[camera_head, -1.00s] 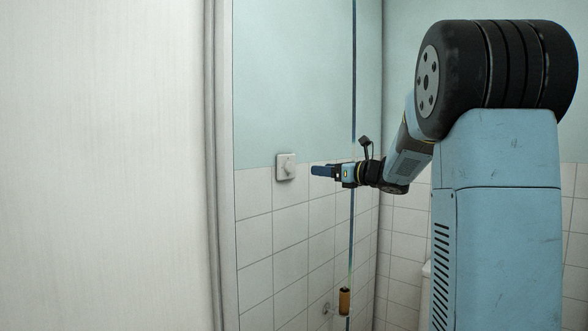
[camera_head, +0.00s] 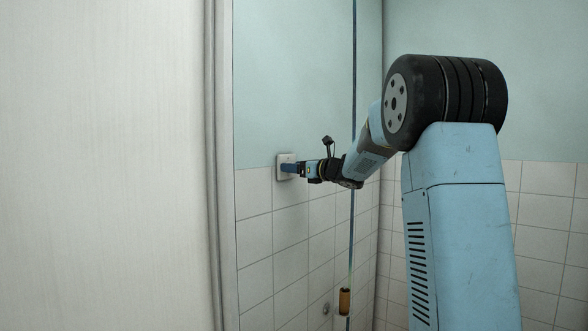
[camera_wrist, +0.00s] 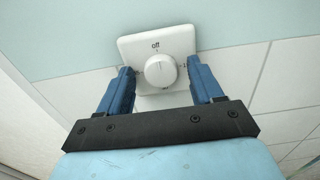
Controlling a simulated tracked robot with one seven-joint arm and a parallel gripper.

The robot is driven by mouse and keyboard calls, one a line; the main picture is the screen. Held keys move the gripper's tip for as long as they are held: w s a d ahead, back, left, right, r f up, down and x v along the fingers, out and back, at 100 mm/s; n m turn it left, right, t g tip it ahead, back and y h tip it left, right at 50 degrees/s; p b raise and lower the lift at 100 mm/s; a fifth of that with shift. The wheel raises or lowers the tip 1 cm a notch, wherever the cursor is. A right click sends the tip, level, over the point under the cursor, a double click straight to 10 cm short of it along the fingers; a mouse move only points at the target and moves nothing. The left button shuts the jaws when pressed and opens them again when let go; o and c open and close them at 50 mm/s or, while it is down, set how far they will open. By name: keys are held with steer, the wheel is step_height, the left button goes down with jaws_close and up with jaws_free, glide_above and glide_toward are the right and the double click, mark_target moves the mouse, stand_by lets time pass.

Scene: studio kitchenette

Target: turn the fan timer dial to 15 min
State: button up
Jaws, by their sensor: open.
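The fan timer dial (camera_wrist: 160,70) is a round white knob on a square white wall plate (camera_wrist: 128,45). In the wrist view the word "off" shows above the knob, with a mark line on the knob's upper part near it; other markings are small or hidden. My gripper (camera_wrist: 161,78) is open, with one blue finger on each side of the knob and a gap visible on both sides. In the head view my gripper (camera_head: 284,168) is at the wall plate (camera_head: 281,160), covering the dial. I cannot tell whether the fingertips touch the plate.
The plate sits where the painted wall (camera_head: 290,90) meets the white tiles (camera_head: 290,240). A pale panel (camera_head: 100,170) stands at the left. A vertical pipe (camera_head: 353,80) and a brown cylindrical thing (camera_head: 345,301) are right of the plate.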

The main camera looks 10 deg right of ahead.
steer(key=c, duration=0.9)
steer(key=shift+a, duration=0.35)
steer(key=shift+c, duration=0.6)
steer(key=shift+d, duration=0.3)
